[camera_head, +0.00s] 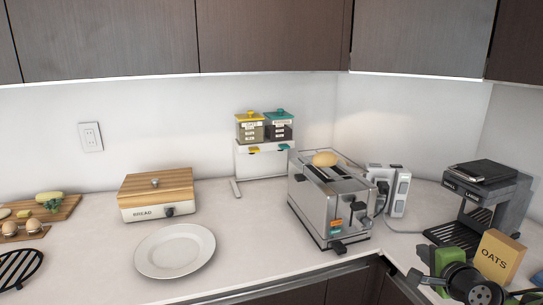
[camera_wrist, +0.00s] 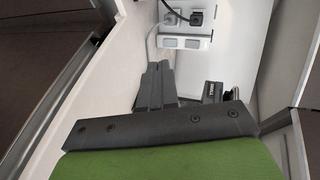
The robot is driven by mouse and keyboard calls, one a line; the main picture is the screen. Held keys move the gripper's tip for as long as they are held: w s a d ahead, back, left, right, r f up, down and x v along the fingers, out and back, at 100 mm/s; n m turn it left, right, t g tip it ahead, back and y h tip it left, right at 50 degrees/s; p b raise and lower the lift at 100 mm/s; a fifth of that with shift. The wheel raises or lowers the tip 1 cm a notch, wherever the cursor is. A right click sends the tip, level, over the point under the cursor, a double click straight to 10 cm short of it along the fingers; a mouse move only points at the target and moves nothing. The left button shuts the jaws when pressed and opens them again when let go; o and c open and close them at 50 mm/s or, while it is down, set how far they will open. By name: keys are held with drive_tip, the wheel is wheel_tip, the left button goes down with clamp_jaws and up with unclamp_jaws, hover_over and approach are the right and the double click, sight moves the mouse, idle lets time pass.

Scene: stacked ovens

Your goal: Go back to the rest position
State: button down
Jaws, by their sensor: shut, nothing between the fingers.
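My gripper (camera_head: 455,264) shows at the lower right of the head view as green and black parts. It is in front of the coffee machine (camera_head: 487,196) and beside the yellow oats box (camera_head: 498,257). In the wrist view, a green part with a dark bolted bar (camera_wrist: 160,130) that looks like my gripper fills the lower part. My gripper is shut and holds nothing.
A toaster (camera_head: 312,208) with a round tan item on top stands left of a power strip (camera_head: 402,194). An empty white plate (camera_head: 174,250), a bread box (camera_head: 158,205) and a cutting board (camera_head: 65,208) are further left. Cabinets (camera_head: 270,35) hang above.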

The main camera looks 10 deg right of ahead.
drive_tip(key=s+a+n+g+y, duration=0.25)
drive_tip(key=a+n, duration=0.35)
drive_tip(key=a, duration=0.6)
drive_tip(key=s+a+n+g+y, duration=0.1)
drive_tip(key=s+a+n+g, duration=0.15)
drive_tip(key=a+n, duration=0.65)
drive_tip(key=s+a+f+n+g, duration=0.1)
drive_tip(key=s+a+n+g, duration=0.1)
drive_tip(key=s+a, duration=0.45)
drive_tip(key=s+a+n+g, duration=0.1)
drive_tip(key=s+a+n, duration=0.2)
drive_tip(key=s, duration=0.7)
wheel_tip(320, 180, up, 12)
drive_tip(key=p, duration=1.2)
drive_tip(key=shift+w+f, duration=0.2)
